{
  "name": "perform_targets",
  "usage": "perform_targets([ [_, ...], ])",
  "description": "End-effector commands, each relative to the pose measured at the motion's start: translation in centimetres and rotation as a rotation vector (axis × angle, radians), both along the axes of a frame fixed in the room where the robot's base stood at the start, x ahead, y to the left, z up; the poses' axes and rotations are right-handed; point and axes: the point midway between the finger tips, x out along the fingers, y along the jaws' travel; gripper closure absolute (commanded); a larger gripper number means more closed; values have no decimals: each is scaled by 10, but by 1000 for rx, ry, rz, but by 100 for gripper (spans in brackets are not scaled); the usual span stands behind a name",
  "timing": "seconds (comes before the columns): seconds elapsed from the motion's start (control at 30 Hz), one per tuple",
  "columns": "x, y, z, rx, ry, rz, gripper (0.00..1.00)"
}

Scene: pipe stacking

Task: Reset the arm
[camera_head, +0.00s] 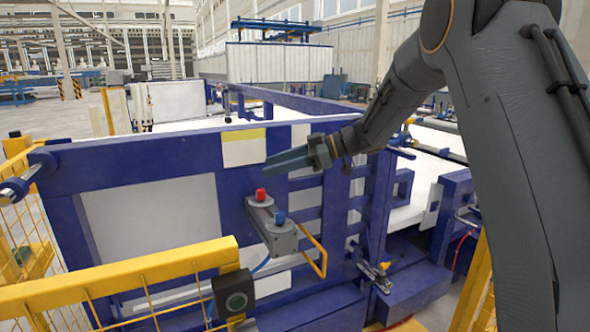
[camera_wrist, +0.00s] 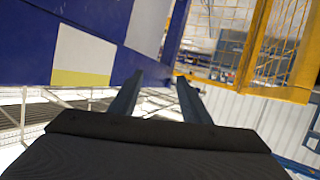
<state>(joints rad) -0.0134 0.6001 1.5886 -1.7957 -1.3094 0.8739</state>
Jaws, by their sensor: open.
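My arm comes in from the upper right in the head view and reaches to the left. My gripper (camera_head: 290,160) is at its end, in front of the blue machine frame (camera_head: 150,158), above and to the right of a grey control box. In the wrist view my gripper (camera_wrist: 158,90) shows two dark fingers spread apart with nothing between them. I cannot tell how far the fingers are from the frame.
The grey control box (camera_head: 272,228) has a red button (camera_head: 261,195) and a blue button (camera_head: 280,217). A yellow railing (camera_head: 120,278) crosses the lower left. A white and yellow label (camera_head: 244,147) is on the frame left of my gripper. Open floor lies far left.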

Motion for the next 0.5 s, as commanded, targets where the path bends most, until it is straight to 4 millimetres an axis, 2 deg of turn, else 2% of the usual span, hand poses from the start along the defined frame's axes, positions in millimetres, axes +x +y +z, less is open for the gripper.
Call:
perform_targets([
  [0.17, 27, -8, -2, 21, -57, -190, 57],
  [0.27, 44, -20, -5, 23, -82, -332, 57],
  [0.37, 60, -45, -16, 1, -97, -519, 57],
  [0.47, 68, -86, -40, -58, -78, -748, 57],
  [0.5, 66, -106, -53, -92, -57, -841, 57],
])
